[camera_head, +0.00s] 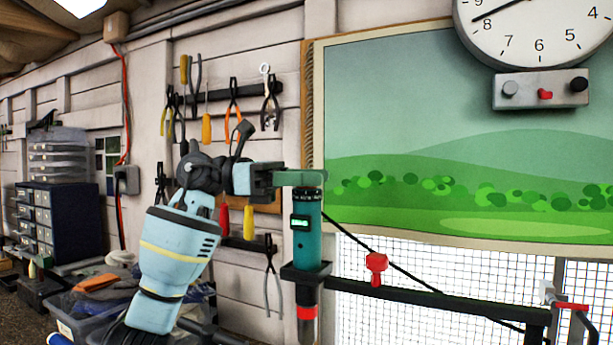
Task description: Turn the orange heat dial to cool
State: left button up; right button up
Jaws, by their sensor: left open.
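A teal, upright cylindrical tool (307,240) with a small lit display stands in a black holder (306,272) at the middle of the view. Its top has a dark ring with small pale markings that I cannot read. Whether the fingers touch the top is unclear. My right gripper is not in view.
A black bar (430,298) runs right from the holder, with a red clamp-like piece (376,268) above it. Pliers and screwdrivers hang on the wall rack (228,96) behind my left arm. A clock (537,30) hangs above a grey knob box (541,90) at upper right.

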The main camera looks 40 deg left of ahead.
pick_arm(q)
jog(key=shift+c, duration=0.3)
jog(key=c, duration=0.9)
